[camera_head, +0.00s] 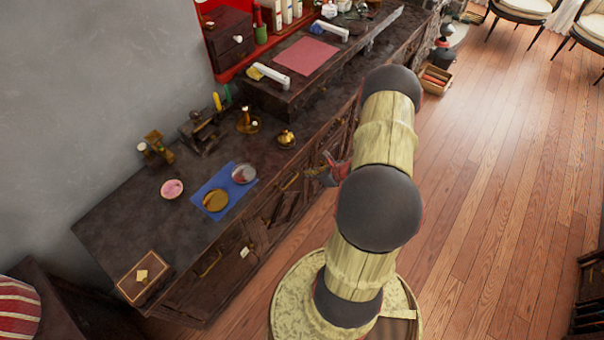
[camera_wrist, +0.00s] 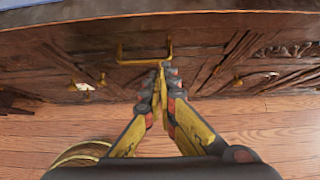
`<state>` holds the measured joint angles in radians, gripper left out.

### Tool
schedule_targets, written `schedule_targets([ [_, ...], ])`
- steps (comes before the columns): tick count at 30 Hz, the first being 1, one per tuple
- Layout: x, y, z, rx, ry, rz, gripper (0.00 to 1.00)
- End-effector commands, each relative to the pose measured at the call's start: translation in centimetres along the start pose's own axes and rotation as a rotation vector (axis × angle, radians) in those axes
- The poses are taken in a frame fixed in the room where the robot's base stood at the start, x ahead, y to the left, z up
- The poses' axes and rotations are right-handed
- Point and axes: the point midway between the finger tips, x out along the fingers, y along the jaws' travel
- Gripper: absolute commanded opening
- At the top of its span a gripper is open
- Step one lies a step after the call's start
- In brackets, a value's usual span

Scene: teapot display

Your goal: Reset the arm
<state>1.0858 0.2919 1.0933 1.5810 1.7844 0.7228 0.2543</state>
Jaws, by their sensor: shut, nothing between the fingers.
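My gripper (camera_wrist: 161,78) is shut and empty in the wrist view, its yellow and black fingers meeting at the tips. It points at the dark wooden cabinet front, where a brass handle (camera_wrist: 143,57) shows just beyond the fingertips. I cannot tell whether the tips touch the handle. In the head view my arm (camera_head: 378,205) stands over its round base, and part of my gripper (camera_head: 325,172) shows left of the arm, beside the counter's front edge. The rest of the gripper there is hidden behind the arm.
The dark counter (camera_head: 130,222) runs along the wall. It carries a blue mat (camera_head: 226,190) with round plates, a pink dish (camera_head: 171,189), a small gold pot (camera_head: 285,138) and a flat box (camera_head: 145,276). The wooden floor (camera_head: 490,190) on the right is open.

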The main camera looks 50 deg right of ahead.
Motion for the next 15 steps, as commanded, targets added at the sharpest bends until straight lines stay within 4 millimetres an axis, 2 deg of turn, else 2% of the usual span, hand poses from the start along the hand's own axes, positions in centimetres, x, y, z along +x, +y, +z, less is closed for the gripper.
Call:
schedule_targets([
  [1,-1.1,-0.1,0.1,0.003,0.000,-0.003,0.00],
  [6,-3.1,0.0,-0.1,0.003,0.000,-0.001,0.00],
  [15,-3.8,0.1,-0.2,0.002,0.002,0.001,0.00],
])
